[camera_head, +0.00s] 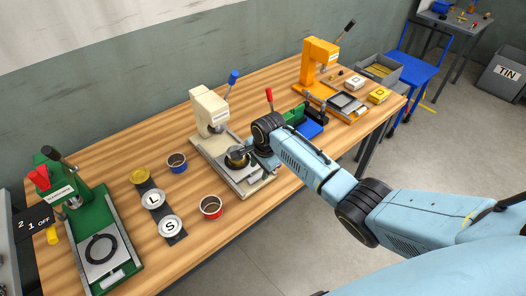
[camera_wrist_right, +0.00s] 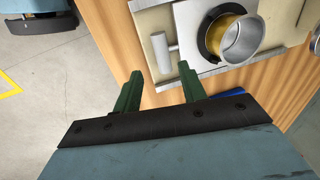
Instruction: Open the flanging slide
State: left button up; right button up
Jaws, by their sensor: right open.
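The cream press (camera_head: 210,112) stands mid-table, and its slide (camera_head: 222,158) extends toward the table's front edge. A brass-coloured ring with a grey metal cup (camera_head: 238,158) sits on the slide; the cup also shows in the right wrist view (camera_wrist_right: 243,42). The slide's grey handle bar (camera_wrist_right: 159,52) sticks out from its front side. My right gripper (camera_wrist_right: 160,71) is open, with its green fingers pointing at the handle; the bar lies just beyond and between the fingertips in that picture. Contact cannot be told. In the head view my right wrist partly hides the slide's front. My left gripper is out of view.
A green press (camera_head: 70,205) stands at the left and an orange press (camera_head: 318,65) at the right. Two cans, a blue one (camera_head: 177,163) and a red one (camera_head: 210,208), stand left of the slide near the L and S discs. A green-and-blue fixture (camera_head: 306,122) stands right of my wrist.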

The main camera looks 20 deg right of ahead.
notch_tip(320, 180, up, 9)
jog(key=s, duration=0.1)
jog(key=shift+s+d+f+p, duration=0.15)
jog(key=shift+s+d+p, duration=0.1)
jog(key=shift+s+p, duration=0.15)
jog(key=shift+w, duration=0.1)
